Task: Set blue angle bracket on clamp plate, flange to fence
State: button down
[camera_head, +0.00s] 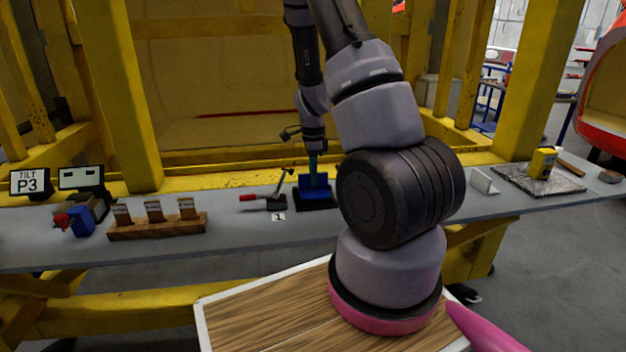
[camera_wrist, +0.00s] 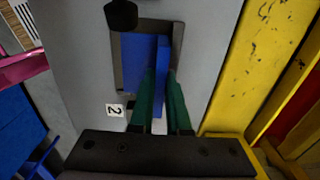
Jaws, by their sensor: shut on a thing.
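The blue angle bracket (camera_head: 314,187) is in my gripper (camera_head: 313,158), at the black clamp plate (camera_head: 316,205) on the grey bench. In the wrist view the bracket (camera_wrist: 138,58) shows a flat leg and a raised flange, and the green fingers of my gripper (camera_wrist: 161,80) are shut on the flange. The flat leg lies over the dark plate (camera_wrist: 118,65); I cannot tell whether it touches it. A dark edge runs to the right of the flange; whether this is the fence, and whether they touch, is unclear.
A toggle clamp with a red handle (camera_head: 262,202) stands left of the plate, its black tip (camera_wrist: 121,14) close by the bracket. A number tag (camera_head: 278,217) lies in front. A wooden rack (camera_head: 158,226) stands left. Yellow frame beams (camera_head: 230,178) run behind the bench.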

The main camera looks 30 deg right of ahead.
jog(key=shift+f, duration=0.45)
jog(key=c, duration=0.9)
grip_release()
jog(key=shift+f, duration=0.15)
notch_tip(320, 180, up, 12)
jog(key=s+a+r+n+t+y, duration=0.1)
jog(key=s+a+r+n+t, duration=0.2)
jog(key=r, duration=0.5)
jog(key=s+a+r+n+y, duration=0.1)
jog(key=s+a+r+n, duration=0.35)
jog(key=r, duration=0.35)
jog(key=s+a+r+n+t, duration=0.1)
jog(key=s+a+r+n, duration=0.1)
jog(key=s+n, duration=0.1)
jog(key=s+a+r+n+t, duration=0.1)
jog(key=s+a+r+n, duration=0.1)
jog(key=s, duration=0.3)
jog(key=s+a+r+n+t, duration=0.2)
jog(key=s+r+n, duration=0.2)
jog(key=shift+s+r+n, duration=0.1)
jog(key=shift+r+n, duration=0.05)
jog(key=shift+n, duration=0.2)
